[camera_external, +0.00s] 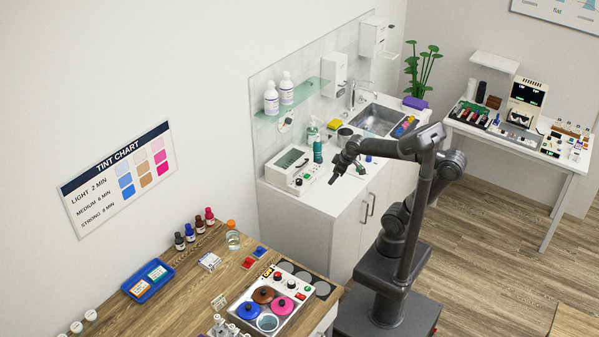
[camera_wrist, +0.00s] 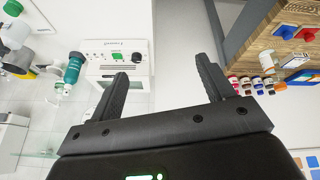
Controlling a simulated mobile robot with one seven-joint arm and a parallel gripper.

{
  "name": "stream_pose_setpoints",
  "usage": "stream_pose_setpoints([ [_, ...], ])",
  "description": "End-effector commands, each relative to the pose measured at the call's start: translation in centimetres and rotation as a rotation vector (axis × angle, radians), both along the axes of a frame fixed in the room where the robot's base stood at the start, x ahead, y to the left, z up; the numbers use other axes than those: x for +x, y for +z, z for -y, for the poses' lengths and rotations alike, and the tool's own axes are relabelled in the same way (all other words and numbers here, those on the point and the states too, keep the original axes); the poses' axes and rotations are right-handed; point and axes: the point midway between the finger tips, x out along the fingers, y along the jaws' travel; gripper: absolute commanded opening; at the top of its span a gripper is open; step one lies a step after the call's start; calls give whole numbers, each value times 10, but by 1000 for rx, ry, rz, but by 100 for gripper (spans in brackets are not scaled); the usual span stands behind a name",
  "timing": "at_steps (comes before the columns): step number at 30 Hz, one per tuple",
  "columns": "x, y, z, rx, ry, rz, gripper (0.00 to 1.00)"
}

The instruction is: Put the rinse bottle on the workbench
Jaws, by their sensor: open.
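My gripper (camera_external: 346,173) is open and empty above the front part of the white sink counter (camera_external: 308,200). Two white bottles with purple-marked labels (camera_external: 271,99) (camera_external: 287,89) stand upright on the glass wall shelf. A teal bottle (camera_external: 318,152) stands on the counter, left of my gripper; it also shows in the wrist view (camera_wrist: 74,68). I cannot tell which is the rinse bottle. A wooden-topped workbench (camera_external: 190,285) is at the front left.
A white device (camera_external: 290,168) with a green display sits at the counter's near end. The workbench holds a blue tray (camera_external: 148,280), small dye bottles (camera_external: 190,232) and a panel with coloured lids (camera_external: 268,310). Bare wood shows between them. A sink (camera_external: 380,119) is farther back.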

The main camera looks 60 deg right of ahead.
Motion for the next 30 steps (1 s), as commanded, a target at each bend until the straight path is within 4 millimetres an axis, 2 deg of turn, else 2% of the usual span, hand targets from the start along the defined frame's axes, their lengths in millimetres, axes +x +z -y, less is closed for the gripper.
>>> stream_pose_setpoints([
  [1,-16,-4,11,22,-54,14,74],
  [3,-33,-10,23,52,-119,28,74],
  [9,-61,-23,40,112,-230,47,74],
  [30,-65,-26,43,122,-248,49,74],
])
